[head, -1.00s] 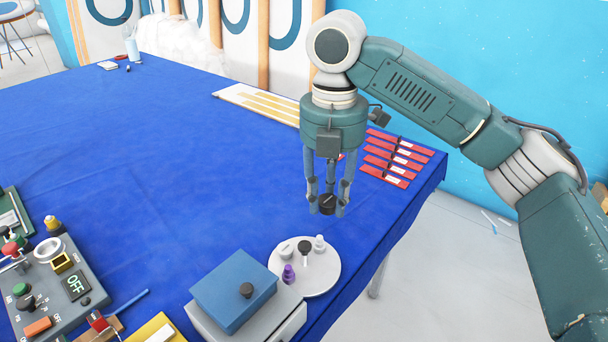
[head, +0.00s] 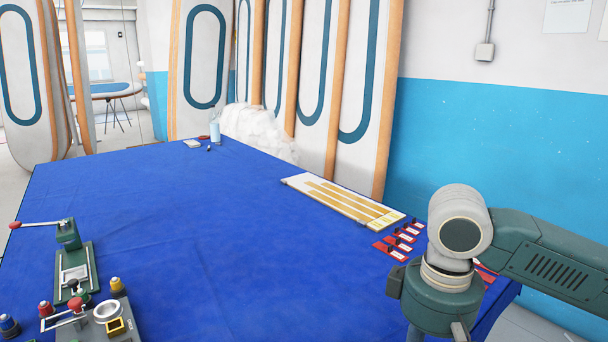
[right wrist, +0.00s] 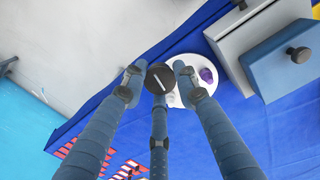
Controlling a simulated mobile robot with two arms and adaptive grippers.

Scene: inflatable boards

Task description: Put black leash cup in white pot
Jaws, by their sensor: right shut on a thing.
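My right gripper (right wrist: 158,76) is shut on a small round black piece (right wrist: 160,74) with a white line on its top, probably the black leash cup, in the right wrist view. The fingers hold it above the table's edge area, overlapping a white round plate (right wrist: 172,99) from this angle. In the head view only my right wrist and forearm show at lower right; the fingers are below the frame. I cannot make out a white pot in either view. My left gripper is not in view.
The blue-covered table (head: 200,230) is mostly clear. Red strips (head: 392,247) and a pale board (head: 345,200) lie along its right edge. Devices with knobs (head: 75,280) stand at left. A grey box with a blue drawer (right wrist: 285,65) is near the plate.

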